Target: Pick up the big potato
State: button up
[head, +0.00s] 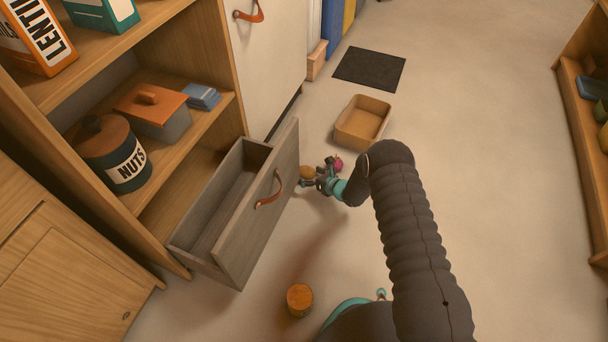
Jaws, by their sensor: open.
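A rounded yellow-brown thing, likely the big potato (307,171), is on the floor just right of the open drawer's front. My gripper (317,174) is low beside it, with its dark fingers open. The fingers are close to the potato's right and near sides, and I cannot tell whether they touch it. The gripper covers part of the potato's lower edge.
A small pink-red thing (338,162) lies right beside my gripper. The open drawer (243,232) with a leather pull stands close on the left. A tan bin (363,124) and dark mat (369,69) lie beyond. An orange-topped cylinder (299,299) stands nearer. The floor on the right is clear.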

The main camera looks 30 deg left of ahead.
jog(key=shift+x, duration=1.15)
jog(key=c, duration=1.2)
